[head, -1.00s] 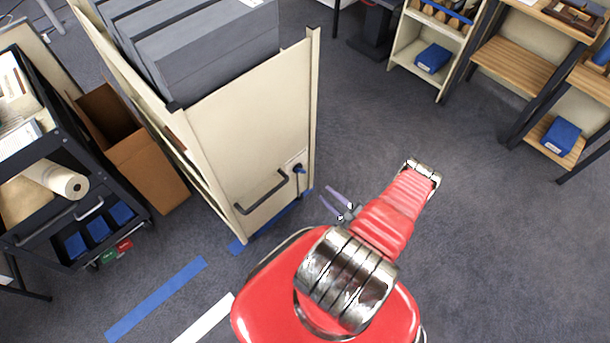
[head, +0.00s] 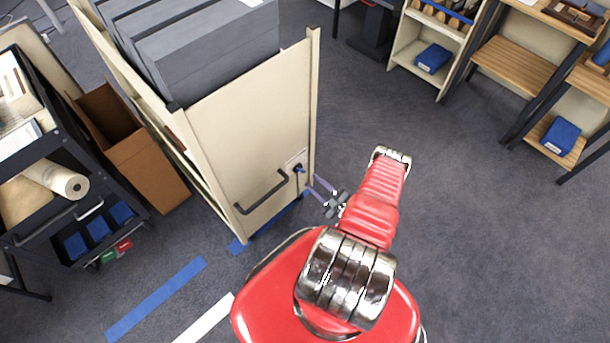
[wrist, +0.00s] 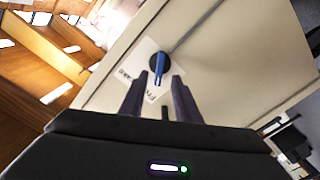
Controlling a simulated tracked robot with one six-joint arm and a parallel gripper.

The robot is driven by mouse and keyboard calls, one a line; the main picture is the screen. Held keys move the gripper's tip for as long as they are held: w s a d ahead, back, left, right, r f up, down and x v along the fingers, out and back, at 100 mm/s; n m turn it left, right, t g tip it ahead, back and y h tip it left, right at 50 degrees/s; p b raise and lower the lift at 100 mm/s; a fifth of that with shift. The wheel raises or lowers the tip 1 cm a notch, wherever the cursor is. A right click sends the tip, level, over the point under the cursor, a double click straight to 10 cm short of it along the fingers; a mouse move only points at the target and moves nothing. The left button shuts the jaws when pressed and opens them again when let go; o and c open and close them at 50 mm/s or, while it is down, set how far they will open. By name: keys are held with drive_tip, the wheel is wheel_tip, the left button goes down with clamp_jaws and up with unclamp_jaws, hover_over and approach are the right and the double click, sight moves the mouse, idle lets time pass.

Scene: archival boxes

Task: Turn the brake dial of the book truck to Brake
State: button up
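The book truck (head: 245,135) is a cream cart with grey boxes on top, standing left of my arm. Its brake dial (head: 298,168) is small, with a blue lever, low on the end panel near the right post. In the wrist view the dial (wrist: 159,62) is a dark disc with a blue lever (wrist: 159,75) pointing down in the picture, on a white label with lettering too small to read. My gripper (head: 314,186) is open beside the panel. In the wrist view its fingers (wrist: 158,85) stand apart, one on each side of the lever's lower end, with no clear contact.
A black cart (head: 75,215) and an open brown cardboard box (head: 145,160) stand at the left. A curved dark handle (head: 260,193) sticks out of the truck's panel left of the dial. Shelves (head: 515,65) stand at the back right. The floor right of my arm is clear.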

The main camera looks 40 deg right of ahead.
sight(302, 172)
drive_tip(key=shift+w, duration=3)
drive_tip(key=shift+c, duration=0.2)
clamp_jaws()
drive_tip(key=shift+a, duration=0.1)
